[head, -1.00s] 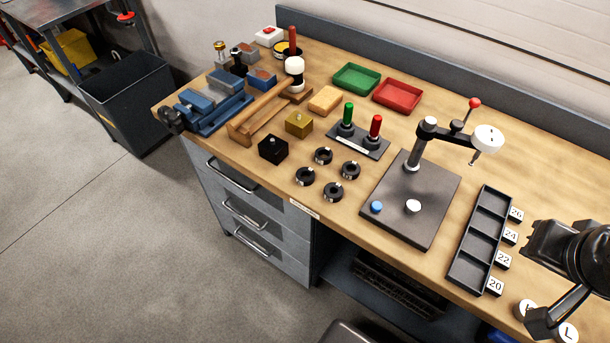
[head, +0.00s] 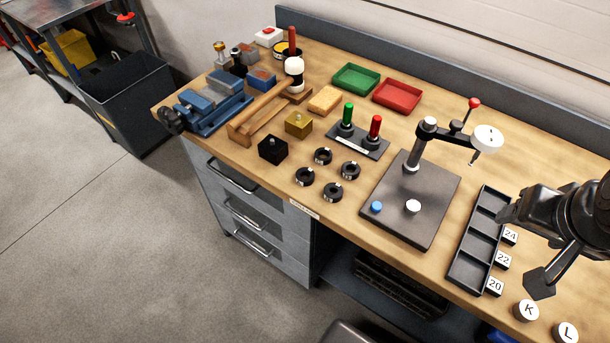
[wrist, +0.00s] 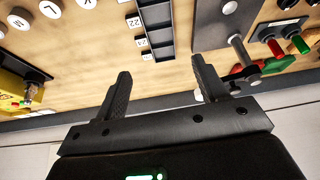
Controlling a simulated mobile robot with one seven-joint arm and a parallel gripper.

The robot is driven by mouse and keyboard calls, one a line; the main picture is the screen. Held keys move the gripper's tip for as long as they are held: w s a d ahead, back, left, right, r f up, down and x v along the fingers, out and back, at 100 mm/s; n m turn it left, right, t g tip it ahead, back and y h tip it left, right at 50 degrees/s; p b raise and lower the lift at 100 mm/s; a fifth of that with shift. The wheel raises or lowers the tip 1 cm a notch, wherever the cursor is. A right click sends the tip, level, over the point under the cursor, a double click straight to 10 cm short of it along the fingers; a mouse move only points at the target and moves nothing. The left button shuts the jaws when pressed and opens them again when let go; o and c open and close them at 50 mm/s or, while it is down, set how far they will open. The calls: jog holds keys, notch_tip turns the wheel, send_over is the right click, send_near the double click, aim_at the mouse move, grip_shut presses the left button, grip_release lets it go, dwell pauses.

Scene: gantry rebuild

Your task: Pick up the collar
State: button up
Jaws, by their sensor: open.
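Several black ring-shaped collars lie on the wooden bench in the head view: a back one (head: 323,156), a right one (head: 350,170), a left one (head: 305,176) and a front one (head: 333,192). Each has a small pale mark on its side. I cannot tell which of them the task means. My gripper (head: 522,250) is at the right side, above the bench by the black tray, well away from the collars. In the wrist view my gripper (wrist: 161,68) has its two fingers spread apart with nothing between them.
A press with a dark base plate (head: 390,215) and upright post stands between the collars and my gripper. A stand with green and red handles (head: 357,143) is behind the collars. A black cube (head: 272,149) is left of them. The compartment tray (head: 462,268) has number labels alongside.

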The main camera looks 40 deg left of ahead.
jog(key=w+a+n+g, duration=0.25)
jog(key=w+a, duration=0.35)
jog(key=a, duration=0.6)
jog(key=n+g, duration=0.3)
jog(key=n, duration=0.2)
send_over(305, 171)
notch_tip(305, 171, down, 9)
jog(key=shift+m+t+h, duration=0.25)
jog(key=shift+h, duration=0.05)
notch_tip(305, 171, down, 5)
jog(key=shift+s+r, duration=0.1)
jog(key=shift+s, duration=0.05)
jog(key=shift+s+d+f, duration=0.1)
jog(key=shift+f, duration=0.95)
jog(key=shift+s+d+f, duration=0.1)
jog(key=shift+d+f, duration=0.05)
jog(key=shift+f, duration=0.85)
jog(key=shift+s+d+f, duration=0.1)
jog(key=shift+f, duration=0.95)
jog(key=shift+c, duration=0.4)
jog(key=shift+r, duration=0.1)
jog(key=c, duration=1.1)
